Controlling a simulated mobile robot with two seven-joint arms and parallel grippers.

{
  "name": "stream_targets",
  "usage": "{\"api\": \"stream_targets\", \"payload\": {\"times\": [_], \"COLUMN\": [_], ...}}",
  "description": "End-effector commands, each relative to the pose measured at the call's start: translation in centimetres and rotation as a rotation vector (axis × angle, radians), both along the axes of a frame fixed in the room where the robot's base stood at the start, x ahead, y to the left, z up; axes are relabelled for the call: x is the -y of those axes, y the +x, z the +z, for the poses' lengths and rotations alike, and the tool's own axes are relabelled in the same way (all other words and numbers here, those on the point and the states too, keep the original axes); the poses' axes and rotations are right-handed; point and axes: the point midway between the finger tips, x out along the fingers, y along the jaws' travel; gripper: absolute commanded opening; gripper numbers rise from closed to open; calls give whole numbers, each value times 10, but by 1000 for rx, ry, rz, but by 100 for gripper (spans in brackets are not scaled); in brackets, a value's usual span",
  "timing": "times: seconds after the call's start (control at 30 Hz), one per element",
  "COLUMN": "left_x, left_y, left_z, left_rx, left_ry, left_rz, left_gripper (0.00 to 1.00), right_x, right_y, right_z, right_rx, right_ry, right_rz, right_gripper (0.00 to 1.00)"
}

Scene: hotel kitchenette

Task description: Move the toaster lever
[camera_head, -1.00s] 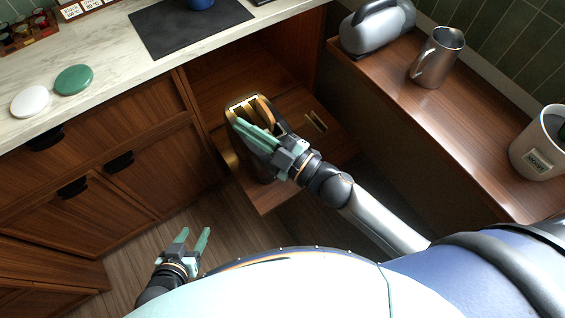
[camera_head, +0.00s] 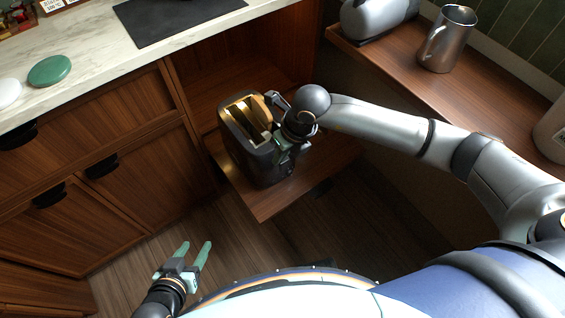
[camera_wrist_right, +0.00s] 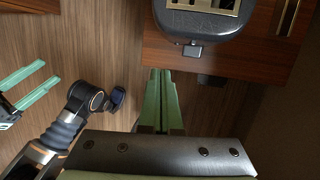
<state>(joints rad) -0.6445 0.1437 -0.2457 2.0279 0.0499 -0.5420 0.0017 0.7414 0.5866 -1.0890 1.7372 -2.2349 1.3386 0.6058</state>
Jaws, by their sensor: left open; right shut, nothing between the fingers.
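A dark toaster (camera_head: 238,140) with a metal slotted top stands on a pulled-out wooden shelf (camera_head: 262,205) in the low cabinet. In the right wrist view the toaster (camera_wrist_right: 210,25) is at the top edge, and its small dark lever (camera_wrist_right: 193,50) sticks out from its end. My right gripper (camera_head: 279,157) is shut and empty, pointing down beside the toaster's right side. In the wrist view its fingertips (camera_wrist_right: 161,72) are left of and below the lever, apart from it in the picture. My left gripper (camera_head: 196,245) is open and empty, low over the floor.
A marble counter (camera_head: 110,55) with a green disc (camera_head: 49,71) and a black mat (camera_head: 165,20) is at upper left. A wooden counter (camera_head: 480,100) with a metal pitcher (camera_head: 447,40) and a grey appliance (camera_head: 370,18) is at right. Floor in front is clear.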

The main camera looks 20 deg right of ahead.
Motion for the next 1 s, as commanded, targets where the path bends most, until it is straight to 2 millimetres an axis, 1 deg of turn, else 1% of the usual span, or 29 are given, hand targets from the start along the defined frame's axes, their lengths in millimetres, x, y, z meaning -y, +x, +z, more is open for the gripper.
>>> {"api": "stream_targets", "payload": {"times": [0.03,0.1,0.2,0.3,0.63,0.77,1.0], "left_x": [0,1,1,1,1,1,-3], "left_y": [1,2,3,3,3,3,3], "left_z": [-2,-1,0,0,-3,-12,-39], "left_rx": [4,8,12,12,11,10,11], "left_ry": [-1,-1,-3,-4,-4,-2,6], "left_rz": [-1,-1,-2,-3,-3,-3,-2], "left_gripper": [53,53,53,53,53,53,53], "right_x": [12,23,33,36,35,34,31], "right_y": [8,15,21,22,22,24,32], "right_z": [-1,0,1,2,-1,-11,-47], "right_rx": [24,46,64,69,68,68,67], "right_ry": [-47,-97,-137,-149,-146,-146,-146], "right_rz": [-8,-18,-27,-30,-30,-28,-29], "right_gripper": [0,0,0,0,0,0,0]}}
